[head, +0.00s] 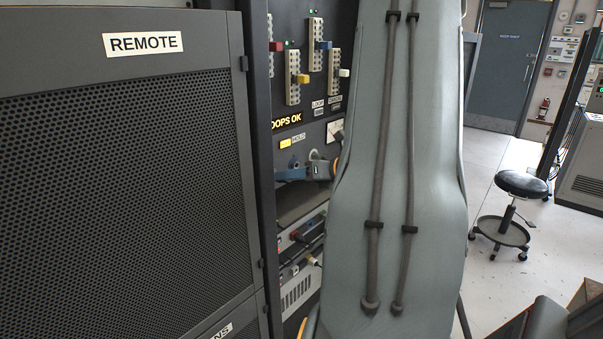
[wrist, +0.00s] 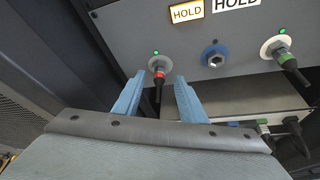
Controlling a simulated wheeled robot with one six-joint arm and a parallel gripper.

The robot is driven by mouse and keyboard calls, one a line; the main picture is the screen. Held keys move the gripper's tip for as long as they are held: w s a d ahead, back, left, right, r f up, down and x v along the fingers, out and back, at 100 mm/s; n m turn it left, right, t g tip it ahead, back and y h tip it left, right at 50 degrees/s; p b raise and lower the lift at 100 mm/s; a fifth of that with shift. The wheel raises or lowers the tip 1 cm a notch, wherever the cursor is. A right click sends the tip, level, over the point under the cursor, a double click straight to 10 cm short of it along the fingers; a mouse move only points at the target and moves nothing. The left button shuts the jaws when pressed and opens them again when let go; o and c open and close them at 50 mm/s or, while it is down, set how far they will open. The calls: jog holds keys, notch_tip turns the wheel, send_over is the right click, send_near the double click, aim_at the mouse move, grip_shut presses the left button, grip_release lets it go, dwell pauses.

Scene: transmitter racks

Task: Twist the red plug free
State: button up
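The red plug (wrist: 159,76) is a dark plug with a red ring, seated in a round metal socket on a grey panel in the wrist view. A dark cable hangs down from it. A green light is lit just above its socket. My gripper (wrist: 160,82) is open, with one blue finger on either side of the plug. Gaps show between the fingers and the plug, and the fingertips reach close to the panel. In the head view my arm covers much of the rack and I cannot make out the red plug.
Right of the red plug are a blue socket (wrist: 215,54) with no cable and a green-ringed plug (wrist: 284,57) with a cable. A yellow HOLD label (wrist: 187,11) is above. Below, a shelf carries more connectors. In the head view a stool (head: 521,184) stands on open floor.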

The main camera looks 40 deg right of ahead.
jog(key=shift+x, duration=1.3)
jog(key=shift+c, duration=0.5)
grip_shut()
jog(key=shift+a+n+h+b, duration=0.25)
jog(key=shift+n+h+b, duration=1.1)
jog(key=shift+b, duration=2.1)
jog(key=shift+a+n+t+h+b, duration=0.15)
jog(key=shift+n+h+b, duration=0.55)
jog(key=shift+b, duration=1.8)
jog(key=shift+a+n+t+h+b, duration=0.25)
jog(key=shift+n+b, duration=0.7)
jog(key=shift+b, duration=1.55)
